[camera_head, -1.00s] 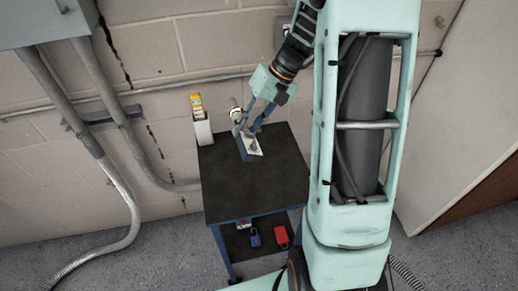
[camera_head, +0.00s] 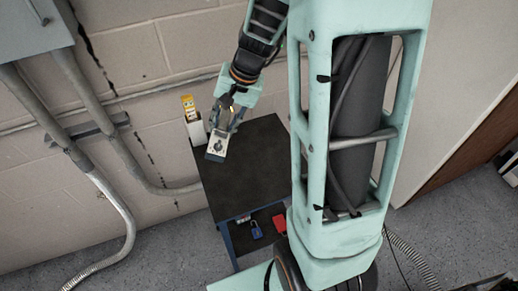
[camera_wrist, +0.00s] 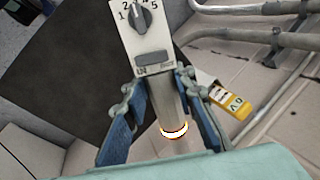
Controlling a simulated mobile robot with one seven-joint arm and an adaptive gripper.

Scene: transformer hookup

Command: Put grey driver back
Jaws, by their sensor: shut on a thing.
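My gripper (camera_head: 222,122) is shut on a grey device, the likely grey driver (camera_head: 216,147), near the back left corner of the table. A glowing orange-white ring (camera_wrist: 174,131) sits at the body's near end. The driver's height over the table cannot be told.
The black tabletop (camera_head: 250,170) is bare. A white holder (camera_head: 195,130) with a yellow pack (camera_head: 188,105) stands at its back left, close to my gripper. A blue padlock (camera_head: 256,231) and a red item (camera_head: 279,223) are on the lower shelf. Wall conduits (camera_head: 105,145) run at left.

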